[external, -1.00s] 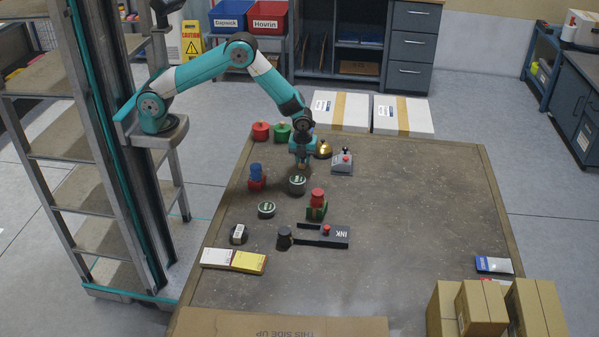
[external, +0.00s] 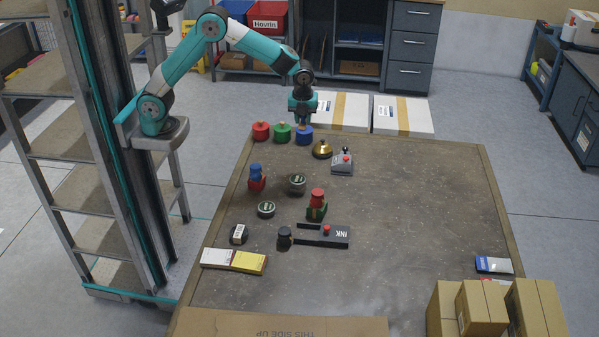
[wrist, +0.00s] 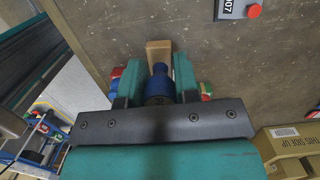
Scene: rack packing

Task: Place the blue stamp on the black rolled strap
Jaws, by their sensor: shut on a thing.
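My gripper (external: 303,120) is shut on the blue stamp and holds it in the air over the back left of the table. In the wrist view the stamp's blue handle (wrist: 159,86) stands between the teal fingers, with a tan block (wrist: 158,52) at its far end.
Red (external: 261,131), green (external: 282,132) and blue (external: 304,136) round pieces line the back edge. The table's right middle is clear.

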